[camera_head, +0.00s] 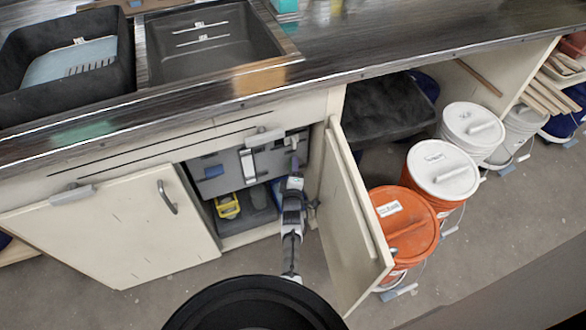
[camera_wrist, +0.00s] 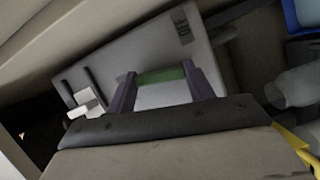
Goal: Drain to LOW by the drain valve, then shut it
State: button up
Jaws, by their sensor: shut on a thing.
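A grey tank (camera_head: 225,172) stands inside the open cabinet, with a pale upright strip (camera_head: 248,165) on its front. The handle lies roughly crosswise in this view. The valve body and outlet are hidden, and I cannot tell the level. In the head view my arm hides the fingertips.
The open cabinet door (camera_head: 350,225) stands close to the right of my arm. A yellow object (camera_head: 227,205) sits low in the cabinet. Orange buckets (camera_head: 405,222) and white-lidded buckets (camera_head: 470,125) stand to the right. A sink basin (camera_head: 212,45) is set in the counter above.

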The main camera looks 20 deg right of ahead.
jog(key=shift+d+r+m+g+y+p, duration=0.1)
jog(key=shift+m+g+y+p, duration=0.35)
jog(key=shift+m+y+p, duration=1.1)
jog(key=shift+d+r+m+g+y+p, duration=0.15)
jog(key=shift+m+g+y+p, duration=0.3)
jog(key=shift+m+p, duration=2.05)
jog(key=shift+d+m+g+y+p, duration=0.1)
jog(key=shift+m+g+y+p, duration=0.3)
jog(key=shift+m+y+p, duration=1.55)
jog(key=shift+n+h+p, duration=0.3)
jog(key=shift+h+p, duration=0.35)
jog(key=shift+h, duration=0.2)
jog(key=o, duration=1)
jog(key=shift+p+v, duration=0.65)
jog(key=shift+v, duration=3.05)
